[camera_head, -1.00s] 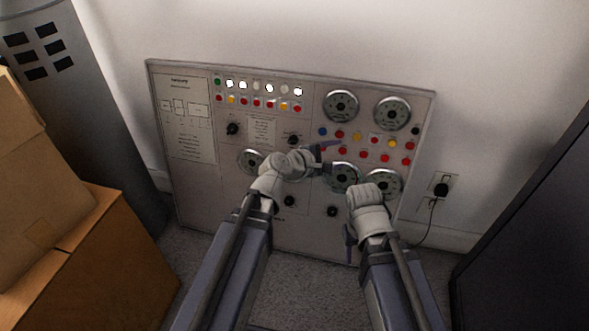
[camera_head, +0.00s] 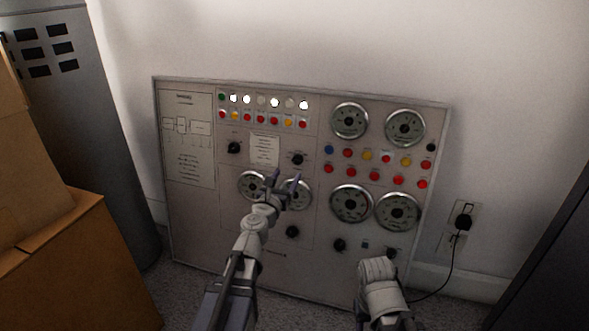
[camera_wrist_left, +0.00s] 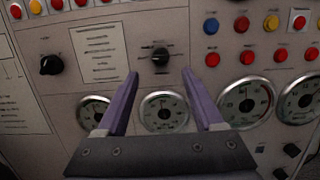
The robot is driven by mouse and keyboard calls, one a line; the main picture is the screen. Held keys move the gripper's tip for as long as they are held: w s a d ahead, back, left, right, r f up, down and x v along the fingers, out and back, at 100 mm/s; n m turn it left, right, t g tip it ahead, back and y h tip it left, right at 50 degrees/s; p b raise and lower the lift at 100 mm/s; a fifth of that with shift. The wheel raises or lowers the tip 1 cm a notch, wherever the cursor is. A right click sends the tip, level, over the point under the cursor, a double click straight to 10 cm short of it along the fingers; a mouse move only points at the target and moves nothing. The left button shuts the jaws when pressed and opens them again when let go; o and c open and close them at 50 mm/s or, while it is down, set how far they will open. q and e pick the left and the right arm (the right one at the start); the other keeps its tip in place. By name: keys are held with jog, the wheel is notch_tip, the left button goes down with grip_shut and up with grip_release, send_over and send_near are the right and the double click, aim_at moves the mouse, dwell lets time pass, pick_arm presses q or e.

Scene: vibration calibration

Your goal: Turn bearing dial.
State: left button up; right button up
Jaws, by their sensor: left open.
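A grey control panel (camera_head: 200,225) leans against the wall. Several black knobs are on it; their labels are too small to read, so I cannot tell which is the bearing dial. My left gripper (camera_head: 288,176) is open and empty in front of the panel, just below one black knob (camera_head: 297,159). In the left wrist view this knob (camera_wrist_left: 159,57) lies centred just beyond the open fingertips (camera_wrist_left: 160,74), with a round gauge (camera_wrist_left: 164,112) between the fingers. Another knob (camera_head: 233,148) is to its left. My right arm is low at the right; its fingers are not clear.
Lower knobs (camera_head: 292,231) and several round gauges (camera_head: 351,203) are on the panel, with coloured buttons (camera_head: 375,176) at right. Cardboard boxes (camera_head: 70,260) stand at left, before a grey cabinet (camera_head: 95,120). A plug and cable (camera_head: 463,222) are right of the panel.

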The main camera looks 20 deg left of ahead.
aim_at(296, 161)
pick_arm(q)
jog(key=w, duration=0.7)
jog(key=shift+w+d, duration=0.15)
jog(key=shift+w, duration=0.2)
grip_shut()
